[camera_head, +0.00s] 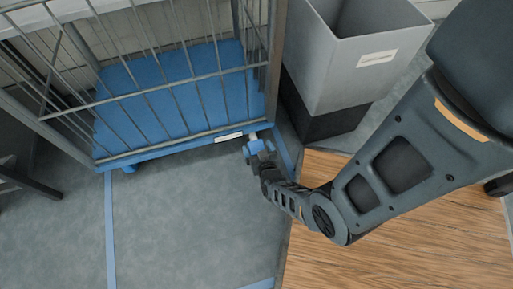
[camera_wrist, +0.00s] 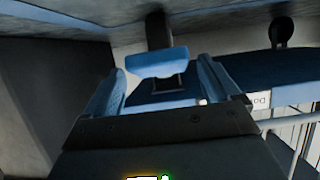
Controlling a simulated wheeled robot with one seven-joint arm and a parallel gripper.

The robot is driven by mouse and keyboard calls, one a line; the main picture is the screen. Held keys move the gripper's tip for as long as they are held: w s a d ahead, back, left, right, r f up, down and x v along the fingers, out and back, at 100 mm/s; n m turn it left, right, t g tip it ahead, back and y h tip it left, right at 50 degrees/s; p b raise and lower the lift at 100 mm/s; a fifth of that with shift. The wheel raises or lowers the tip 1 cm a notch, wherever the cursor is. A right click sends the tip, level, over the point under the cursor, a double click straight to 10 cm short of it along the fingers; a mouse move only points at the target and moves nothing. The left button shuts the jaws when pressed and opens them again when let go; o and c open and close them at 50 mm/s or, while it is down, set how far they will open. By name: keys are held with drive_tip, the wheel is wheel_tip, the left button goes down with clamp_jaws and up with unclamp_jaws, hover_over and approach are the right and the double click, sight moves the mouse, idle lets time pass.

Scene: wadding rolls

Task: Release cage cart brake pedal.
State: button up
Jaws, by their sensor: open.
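The cage cart (camera_head: 170,95) has a blue deck and grey wire sides and stands at the upper left in the head view. My gripper (camera_head: 259,147) is low at the cart's front right corner. In the wrist view a blue brake pedal (camera_wrist: 155,62) shows just beyond and between my two blue fingers, with a dark caster wheel (camera_wrist: 158,30) behind it. The fingers are apart, with nothing gripped between them. I cannot tell whether either touches the pedal. In the head view the pedal cannot be told apart from my fingertips.
A tall grey bin (camera_head: 350,75) with a dark lower part stands close to the right of the cart corner. Blue tape lines (camera_head: 109,230) mark the grey floor. The floor in front of the cart is clear; wooden flooring (camera_head: 390,240) lies at the right.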

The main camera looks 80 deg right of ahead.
drive_tip(key=shift+b+x, duration=0.3)
drive_tip(key=shift+x, duration=0.7)
drive_tip(key=c, duration=1.4)
drive_tip(key=shift+c, duration=0.2)
